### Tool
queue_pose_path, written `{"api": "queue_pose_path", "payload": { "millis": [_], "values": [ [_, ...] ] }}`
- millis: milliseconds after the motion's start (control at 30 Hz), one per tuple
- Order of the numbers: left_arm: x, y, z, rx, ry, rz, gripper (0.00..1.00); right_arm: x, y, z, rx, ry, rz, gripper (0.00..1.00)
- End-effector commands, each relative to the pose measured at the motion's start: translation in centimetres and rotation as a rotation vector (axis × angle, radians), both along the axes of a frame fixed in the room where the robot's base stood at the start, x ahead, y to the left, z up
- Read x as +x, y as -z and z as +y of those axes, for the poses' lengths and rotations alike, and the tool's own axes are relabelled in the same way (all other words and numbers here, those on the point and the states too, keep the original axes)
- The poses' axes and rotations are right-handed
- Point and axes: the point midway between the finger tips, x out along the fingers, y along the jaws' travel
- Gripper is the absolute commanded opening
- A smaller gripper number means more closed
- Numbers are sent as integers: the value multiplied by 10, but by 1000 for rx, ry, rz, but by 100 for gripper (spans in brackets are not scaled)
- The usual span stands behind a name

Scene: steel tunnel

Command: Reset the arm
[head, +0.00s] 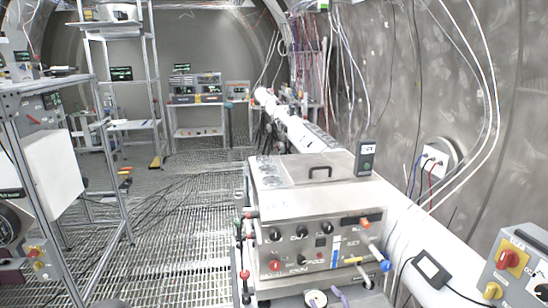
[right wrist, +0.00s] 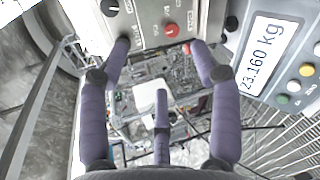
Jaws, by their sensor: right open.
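My right gripper (right wrist: 160,62) shows in the right wrist view, with its purple fingers spread apart. It is open and nothing is held between the fingers. A steel panel with a red knob (right wrist: 171,30) and a black knob (right wrist: 110,7) is beyond the fingertips; I cannot tell whether they touch it. In the head view, a steel instrument box (head: 315,215) with knobs and a top handle stands at the centre right. A small purple piece at the bottom edge below the box may be part of my right gripper, but this is unclear. My left gripper is in neither view.
A scale display (right wrist: 262,55) reading 23.160 kg is to the right in the wrist view. In the head view, a metal frame (head: 110,170) stands at left, and a grey control box (head: 515,272) at lower right. The grated floor (head: 190,225) between is mostly clear.

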Motion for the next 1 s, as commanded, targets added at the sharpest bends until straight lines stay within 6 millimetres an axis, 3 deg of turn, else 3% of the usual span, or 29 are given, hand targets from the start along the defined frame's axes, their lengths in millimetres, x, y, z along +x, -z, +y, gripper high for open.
{"api": "queue_pose_path", "payload": {
  "millis": [33, 267, 500, 767, 1000],
  "values": [
    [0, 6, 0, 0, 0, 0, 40, -2, 26, 1, 67, 19, 68, 64],
    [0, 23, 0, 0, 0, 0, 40, -22, 138, 6, 470, 208, 411, 64],
    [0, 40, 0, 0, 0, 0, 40, -64, 246, 12, 859, 521, 751, 64],
    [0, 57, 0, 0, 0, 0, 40, -123, 341, 22, 1187, 948, 1031, 64],
    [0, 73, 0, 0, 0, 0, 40, -194, 418, 35, 1423, 1463, 1210, 64]
  ]
}}
